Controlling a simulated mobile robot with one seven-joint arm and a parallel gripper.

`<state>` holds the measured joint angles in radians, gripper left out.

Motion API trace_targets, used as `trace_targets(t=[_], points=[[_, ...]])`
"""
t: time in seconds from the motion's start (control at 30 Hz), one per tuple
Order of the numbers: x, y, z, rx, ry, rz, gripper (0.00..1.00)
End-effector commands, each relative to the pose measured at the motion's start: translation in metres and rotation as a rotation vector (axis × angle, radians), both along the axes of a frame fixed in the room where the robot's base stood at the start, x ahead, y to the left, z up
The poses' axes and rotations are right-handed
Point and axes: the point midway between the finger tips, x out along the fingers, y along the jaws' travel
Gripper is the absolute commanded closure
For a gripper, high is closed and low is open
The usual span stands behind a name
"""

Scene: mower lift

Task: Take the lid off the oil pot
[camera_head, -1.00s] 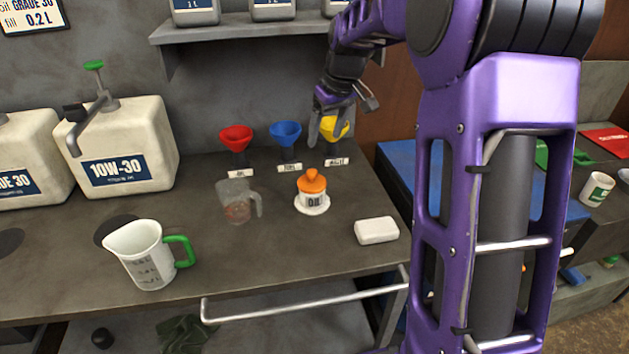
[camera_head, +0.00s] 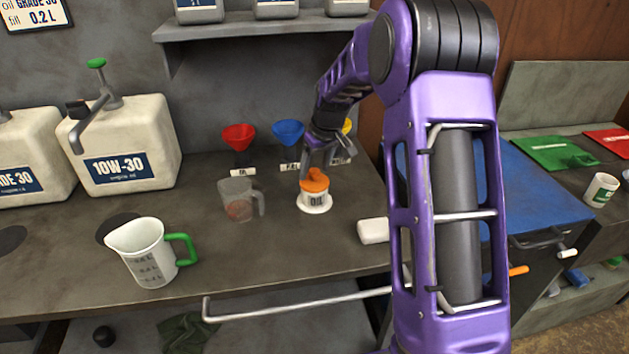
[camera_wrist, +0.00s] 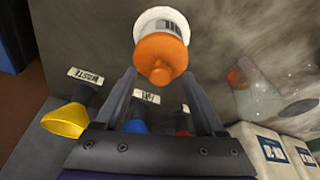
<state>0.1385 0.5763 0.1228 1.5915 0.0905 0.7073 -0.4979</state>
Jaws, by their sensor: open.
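My gripper (camera_head: 317,165) is open, pointing down just above the lid. In the wrist view, the orange lid (camera_wrist: 160,58) shows just beyond the fingertips of my gripper (camera_wrist: 166,78), about midway between them. The pot's white body and label (camera_wrist: 162,22) show behind the lid. I cannot tell whether a finger touches the lid.
A clear beaker (camera_head: 238,199) stands left of the pot, and a white block (camera_head: 373,231) lies to its right. Red (camera_head: 238,136), blue (camera_head: 288,132) and yellow (camera_head: 347,126) funnels stand behind. A white jug (camera_head: 143,252) is at front left.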

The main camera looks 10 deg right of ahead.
Motion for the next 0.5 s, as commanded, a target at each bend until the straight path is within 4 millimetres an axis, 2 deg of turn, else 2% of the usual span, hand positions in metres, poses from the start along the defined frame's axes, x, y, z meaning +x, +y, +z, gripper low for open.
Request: trace_targets(t=[0.2, 0.5], points=[[0.0003, -0.0001, -0.0002, -0.001, -0.001, 0.000, 0.30], [0.0003, -0.0001, -0.0001, 0.000, -0.001, 0.000, 0.84]])
